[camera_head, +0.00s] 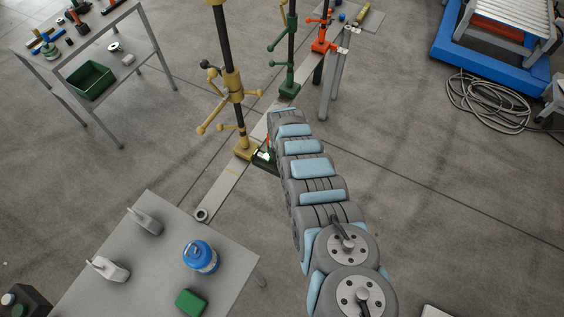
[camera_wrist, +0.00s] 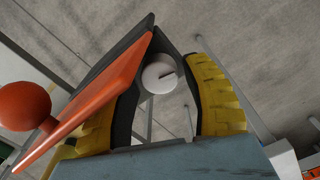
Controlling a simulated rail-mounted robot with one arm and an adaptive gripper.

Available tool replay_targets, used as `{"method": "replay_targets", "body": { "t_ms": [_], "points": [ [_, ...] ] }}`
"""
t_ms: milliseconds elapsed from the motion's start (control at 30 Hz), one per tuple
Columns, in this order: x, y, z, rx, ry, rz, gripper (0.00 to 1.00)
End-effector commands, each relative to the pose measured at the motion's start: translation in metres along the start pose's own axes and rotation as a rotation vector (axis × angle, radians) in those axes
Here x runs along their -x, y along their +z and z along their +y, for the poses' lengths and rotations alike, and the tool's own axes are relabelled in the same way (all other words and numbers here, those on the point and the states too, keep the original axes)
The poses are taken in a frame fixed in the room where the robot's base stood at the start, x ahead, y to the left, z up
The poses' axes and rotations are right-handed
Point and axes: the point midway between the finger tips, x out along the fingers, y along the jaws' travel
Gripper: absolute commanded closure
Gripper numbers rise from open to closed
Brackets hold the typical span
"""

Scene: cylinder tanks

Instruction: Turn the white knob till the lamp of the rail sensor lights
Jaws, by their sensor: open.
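The white knob (camera_wrist: 159,77) shows in the wrist view as a round disc with a short dark mark at its right side. It lies between the yellow-padded fingers of my gripper (camera_wrist: 163,88), which is open. I cannot tell whether a finger touches the knob. An orange flat bar with a red ball (camera_wrist: 24,106) crosses in front of the left finger and hides part of it. In the head view my arm covers most of the gripper area. A small dark box with a green and white patch (camera_head: 263,156) shows beside my arm; I cannot tell whether this is the sensor's lamp.
A yellow stand with handles (camera_head: 233,90), a green stand (camera_head: 290,50) and an orange stand (camera_head: 322,38) rise along a pale floor rail (camera_head: 226,188). A grey table (camera_head: 150,260) with a blue container (camera_head: 200,257) is at lower left. Coiled cable (camera_head: 490,100) lies at right.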

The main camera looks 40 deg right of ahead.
Motion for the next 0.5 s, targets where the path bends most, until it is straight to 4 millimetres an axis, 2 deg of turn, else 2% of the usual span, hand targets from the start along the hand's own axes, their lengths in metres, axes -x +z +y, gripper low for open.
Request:
{"method": "replay_targets", "body": {
  "t_ms": [100, 500],
  "points": [
    [0.012, 0.000, 0.000, 0.000, 0.000, 0.000, 0.52],
    [0.038, 0.001, 0.000, 0.000, 0.001, -0.001, 0.52]
  ]
}}
